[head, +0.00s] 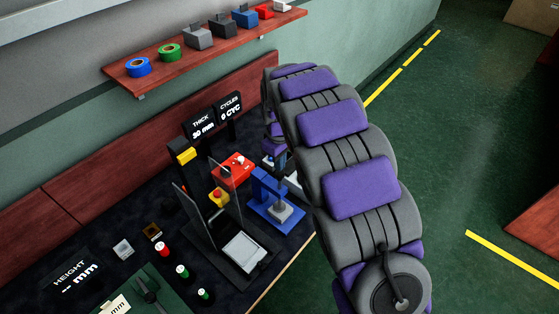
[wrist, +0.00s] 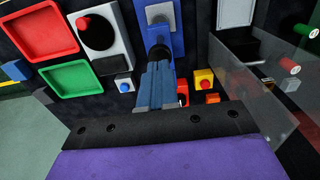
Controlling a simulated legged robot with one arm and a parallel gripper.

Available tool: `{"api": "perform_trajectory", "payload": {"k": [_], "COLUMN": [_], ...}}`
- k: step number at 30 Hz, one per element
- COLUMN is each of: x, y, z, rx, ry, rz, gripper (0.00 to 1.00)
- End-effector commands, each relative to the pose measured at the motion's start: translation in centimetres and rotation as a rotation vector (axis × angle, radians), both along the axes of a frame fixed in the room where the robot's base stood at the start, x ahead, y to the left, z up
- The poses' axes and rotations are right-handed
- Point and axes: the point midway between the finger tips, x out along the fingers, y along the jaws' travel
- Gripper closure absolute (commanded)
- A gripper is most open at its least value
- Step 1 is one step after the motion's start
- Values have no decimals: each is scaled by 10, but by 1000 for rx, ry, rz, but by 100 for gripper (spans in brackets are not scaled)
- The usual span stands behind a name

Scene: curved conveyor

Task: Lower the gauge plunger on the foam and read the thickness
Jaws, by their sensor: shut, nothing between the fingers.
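The blue gauge stand (head: 262,190) is upright on the dark bench, left of my arm in the head view. A grey block (head: 283,212), perhaps the foam, sits on its blue base below the head; I cannot tell if the plunger touches it. The THICK display (head: 201,123) reads what looks like 30 mm. In the wrist view the blue stand (wrist: 176,38) is just beyond my gripper (wrist: 157,68). The blue-grey fingers are shut and empty, pointing at the stand's head; contact is unclear. In the head view my arm largely hides the fingers.
A press with a clear guard (head: 222,190) and pale plate stands left of the gauge. Red (wrist: 43,34) and green (wrist: 70,80) trays show in the wrist view. A red box (head: 233,167) is behind the gauge. A shelf (head: 205,45) runs above the bench.

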Motion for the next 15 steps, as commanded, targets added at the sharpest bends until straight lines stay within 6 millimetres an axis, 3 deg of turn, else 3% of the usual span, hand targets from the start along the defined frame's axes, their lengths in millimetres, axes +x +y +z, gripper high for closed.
{"api": "perform_trajectory", "payload": {"k": [15], "x": [0], "y": [0], "z": [48], "rx": [1], "ry": [-1], "rz": [-1], "gripper": [100]}}
